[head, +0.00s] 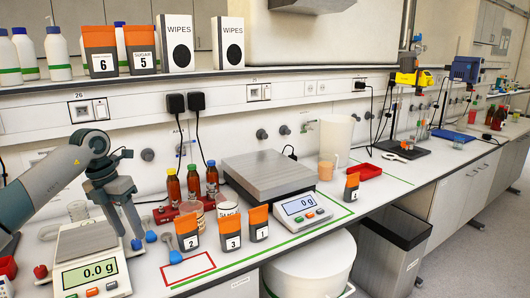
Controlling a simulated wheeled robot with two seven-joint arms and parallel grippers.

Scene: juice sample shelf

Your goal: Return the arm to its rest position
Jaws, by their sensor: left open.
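My left arm comes in from the left, and its dark grey left gripper (122,226) points down over the left end of the bench. Its fingers are apart, with nothing seen between them. It hangs beside and partly in front of a small balance (88,270) that reads 0.0 g. Small blue-ended items (168,245) lie close to the fingertips; I cannot tell whether any touches them. My right gripper is not in view.
Orange-topped pouches (187,232) stand near a red outlined area (188,270). Brown bottles (193,182) stand behind them. A large balance (268,175) and its display (303,207) are in the middle. A shelf (150,79) with bottles, pouches and wipes boxes runs above.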

